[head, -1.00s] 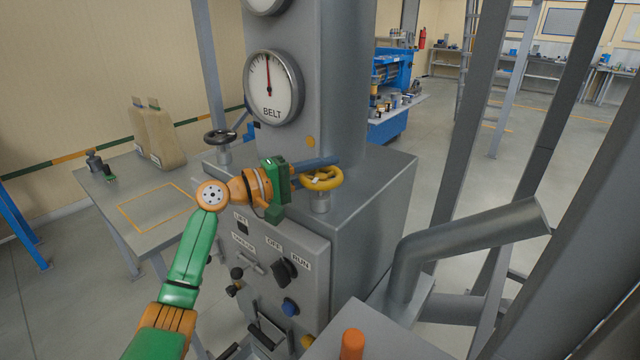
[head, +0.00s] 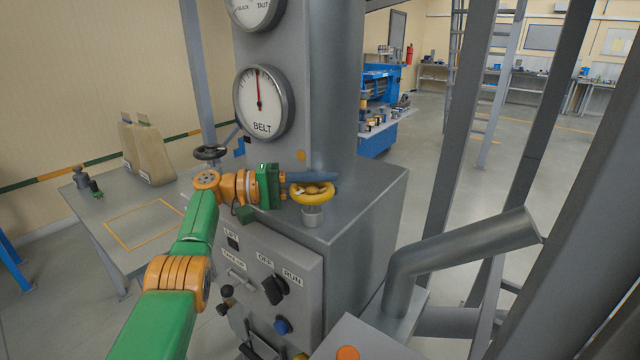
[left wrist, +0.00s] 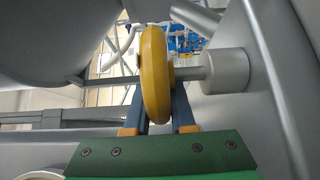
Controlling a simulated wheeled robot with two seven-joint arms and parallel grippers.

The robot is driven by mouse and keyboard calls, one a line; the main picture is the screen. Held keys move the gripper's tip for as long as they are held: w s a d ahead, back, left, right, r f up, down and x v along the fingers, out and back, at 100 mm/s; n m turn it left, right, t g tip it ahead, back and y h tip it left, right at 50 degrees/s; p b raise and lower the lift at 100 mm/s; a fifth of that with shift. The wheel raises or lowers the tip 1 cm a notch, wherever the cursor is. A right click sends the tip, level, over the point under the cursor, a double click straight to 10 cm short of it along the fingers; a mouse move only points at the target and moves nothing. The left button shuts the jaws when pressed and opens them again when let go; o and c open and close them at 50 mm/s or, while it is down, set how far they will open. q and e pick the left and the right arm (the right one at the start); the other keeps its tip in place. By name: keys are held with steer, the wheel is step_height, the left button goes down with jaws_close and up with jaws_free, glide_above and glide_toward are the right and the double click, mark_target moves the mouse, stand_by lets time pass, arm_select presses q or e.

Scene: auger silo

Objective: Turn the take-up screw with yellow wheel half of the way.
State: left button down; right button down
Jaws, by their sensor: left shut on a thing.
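The take-up screw's yellow wheel (head: 311,192) sits on a short grey post (head: 312,215) on top of the grey machine housing. My left gripper (head: 312,178) reaches it from the left and is shut on the wheel's rim. In the left wrist view the yellow wheel (left wrist: 155,75) stands between the two blue-grey fingers (left wrist: 160,110), with its grey shaft and boss (left wrist: 222,72) on the right. The BELT gauge (head: 263,103) hangs above, its needle pointing almost straight up. My right gripper does not show.
A black handwheel (head: 211,153) stands behind my left arm. The front panel carries an OFF/RUN knob (head: 274,289), a blue button (head: 282,326) and levers. The column (head: 330,80) rises close behind the wheel. A grey chute pipe (head: 460,250) is at the right.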

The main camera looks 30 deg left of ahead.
arm_select(q)
steer(key=shift+r, duration=0.1)
stand_by(0.3)
steer(key=c, duration=0.8)
jaws_free()
steer(key=shift+d, duration=0.1)
steer(key=shift+o, duration=0.2)
steer(key=shift+w+d, duration=0.15)
